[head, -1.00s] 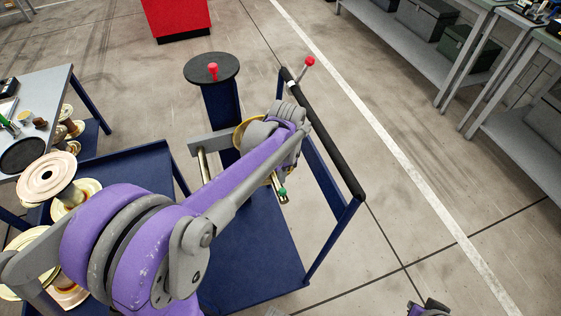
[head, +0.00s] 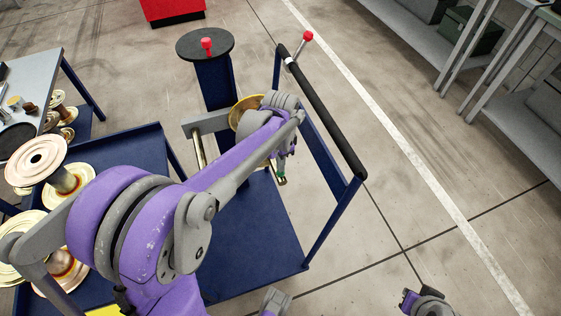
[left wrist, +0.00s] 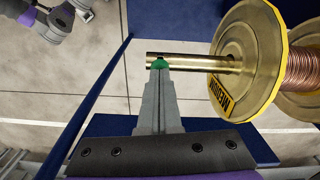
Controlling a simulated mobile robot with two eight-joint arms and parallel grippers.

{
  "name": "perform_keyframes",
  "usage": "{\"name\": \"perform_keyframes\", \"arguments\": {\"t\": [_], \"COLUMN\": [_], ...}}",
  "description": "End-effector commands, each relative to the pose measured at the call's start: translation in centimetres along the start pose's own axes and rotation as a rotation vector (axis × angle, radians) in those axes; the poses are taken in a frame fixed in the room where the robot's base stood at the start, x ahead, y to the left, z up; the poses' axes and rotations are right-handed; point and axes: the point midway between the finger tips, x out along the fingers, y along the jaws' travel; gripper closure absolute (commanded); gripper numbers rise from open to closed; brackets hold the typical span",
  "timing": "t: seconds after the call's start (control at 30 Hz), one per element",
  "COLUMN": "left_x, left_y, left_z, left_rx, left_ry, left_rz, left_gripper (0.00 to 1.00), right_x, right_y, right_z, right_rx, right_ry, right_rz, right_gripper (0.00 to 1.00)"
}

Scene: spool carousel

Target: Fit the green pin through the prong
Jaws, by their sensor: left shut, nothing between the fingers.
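The green pin (left wrist: 160,63) shows as a green head at the outer end of the brass prong (left wrist: 205,63). How deep the pin sits in the prong is hidden. In the head view the green pin (head: 281,176) is small, just below my left gripper (head: 282,168). My left gripper (left wrist: 160,70) is shut and empty, its fingertips at the green head. A spool with a yellow "MEDIUM" rim (left wrist: 248,60) and copper wire is on the prong. Part of my right arm (head: 428,302) shows at the bottom right; its jaws are unclear.
A blue cart (head: 255,235) with a black handle bar (head: 328,115) lies under the prong. A red-knobbed lever (head: 306,37) and a round black disc (head: 219,45) stand behind. Several spools (head: 38,160) are at left.

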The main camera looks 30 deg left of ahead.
Motion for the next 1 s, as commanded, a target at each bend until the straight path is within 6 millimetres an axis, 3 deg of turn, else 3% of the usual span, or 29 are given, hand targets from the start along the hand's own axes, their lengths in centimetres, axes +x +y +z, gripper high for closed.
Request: {"name": "perform_keyframes", "arguments": {"t": [0.63, 1.0], "left_x": [0.5, -2.5], "left_y": [0.0, 0.0], "left_z": [0.0, 0.0], "left_rx": [0.0, 0.0], "left_ry": [0.0, 0.0], "left_rz": [0.0, 0.0], "left_gripper": [1.0, 1.0], "right_x": [0.2, -1.7], "right_y": [0.0, 0.0], "right_z": [0.1, -1.1], "right_rx": [0.0, 0.0], "right_ry": [-0.001, 0.007], "right_rz": [0.0, 0.0], "right_gripper": [1.0, 1.0]}}
